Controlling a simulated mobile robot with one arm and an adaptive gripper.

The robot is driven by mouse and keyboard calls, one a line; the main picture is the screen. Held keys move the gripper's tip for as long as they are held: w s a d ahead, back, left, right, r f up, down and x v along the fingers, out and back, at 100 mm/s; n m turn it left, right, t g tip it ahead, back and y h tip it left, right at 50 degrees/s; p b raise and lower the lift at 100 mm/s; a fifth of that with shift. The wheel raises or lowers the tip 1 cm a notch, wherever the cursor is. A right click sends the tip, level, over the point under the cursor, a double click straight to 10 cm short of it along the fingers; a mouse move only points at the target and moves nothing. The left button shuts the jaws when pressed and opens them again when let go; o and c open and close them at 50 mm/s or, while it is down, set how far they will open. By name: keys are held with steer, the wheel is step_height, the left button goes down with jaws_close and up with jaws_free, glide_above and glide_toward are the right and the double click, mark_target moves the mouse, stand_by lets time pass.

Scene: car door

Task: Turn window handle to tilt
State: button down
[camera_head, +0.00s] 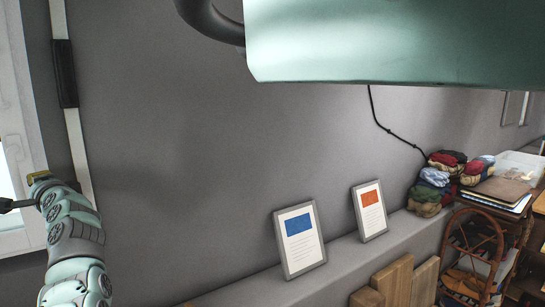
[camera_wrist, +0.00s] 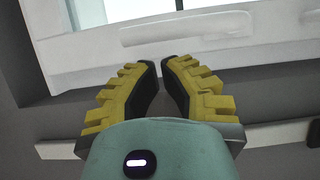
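The white window frame (camera_head: 18,60) is at the far left edge of the head view; its bright pane is partly cut off there. The frame also fills the top of the wrist view (camera_wrist: 85,70). A pale raised bar (camera_wrist: 187,28) on it may be the window handle, but I cannot tell for certain. My gripper (camera_head: 40,177) is beside the window in the head view. In the wrist view, its yellow ribbed fingers with dark pads (camera_wrist: 160,66) point toward the frame, below the raised bar. The tips are close together with a narrow gap and nothing between them.
A white vertical strip with a black piece (camera_head: 65,75) runs along the wall beside the window. Two framed pictures (camera_head: 299,238) (camera_head: 370,210) stand on the ledge. Folded clothes (camera_head: 435,185) and a wicker shelf (camera_head: 480,250) are at the right.

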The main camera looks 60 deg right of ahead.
steer(key=shift+w, duration=0.8)
